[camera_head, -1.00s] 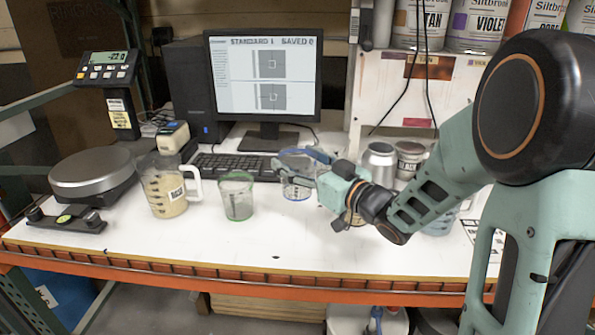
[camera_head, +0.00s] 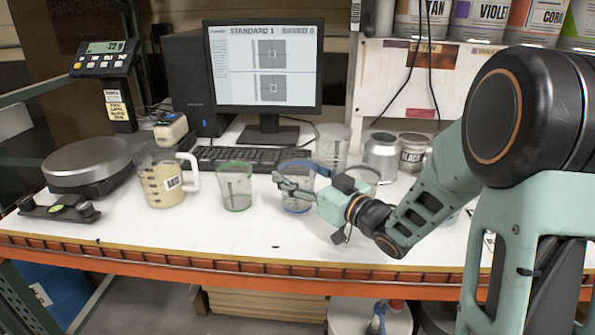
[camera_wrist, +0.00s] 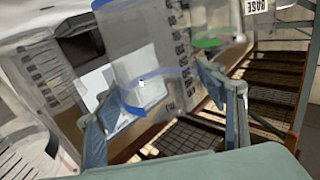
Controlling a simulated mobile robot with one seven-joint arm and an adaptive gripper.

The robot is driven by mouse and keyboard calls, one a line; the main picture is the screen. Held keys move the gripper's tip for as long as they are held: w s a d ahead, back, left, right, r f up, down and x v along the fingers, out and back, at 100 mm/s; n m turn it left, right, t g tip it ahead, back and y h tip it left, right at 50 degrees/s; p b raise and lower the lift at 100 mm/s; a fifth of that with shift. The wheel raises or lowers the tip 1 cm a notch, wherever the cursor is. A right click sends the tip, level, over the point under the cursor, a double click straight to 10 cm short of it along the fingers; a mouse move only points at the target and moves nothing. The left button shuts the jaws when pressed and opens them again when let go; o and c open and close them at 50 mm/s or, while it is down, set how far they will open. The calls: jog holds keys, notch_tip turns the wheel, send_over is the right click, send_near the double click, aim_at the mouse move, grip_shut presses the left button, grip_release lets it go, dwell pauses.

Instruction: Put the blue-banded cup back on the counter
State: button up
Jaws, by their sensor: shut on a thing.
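The blue-banded cup (camera_head: 296,201) is clear, with a blue rim and a blue ring at its base. It looks upright beside the green-banded cup, over the white counter (camera_head: 190,236). My gripper (camera_head: 297,187) reaches in from the right and is shut on the cup. In the wrist view the cup (camera_wrist: 150,68) stands between the two fingers of my gripper (camera_wrist: 160,97). Its base shows level with the green-banded cup's base in the head view. I cannot tell whether it touches the counter.
The green-banded cup (camera_head: 235,188) stands just left. A jug (camera_head: 160,182) of beige liquid and a scale (camera_head: 88,165) are farther left. A keyboard (camera_head: 240,158) and monitor stand behind. A clear beaker (camera_head: 333,145) and cans (camera_head: 381,155) are behind right. The front counter strip is clear.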

jog(key=shift+f+b, duration=0.45)
jog(key=shift+f, duration=0.05)
jog(key=shift+f, duration=0.15)
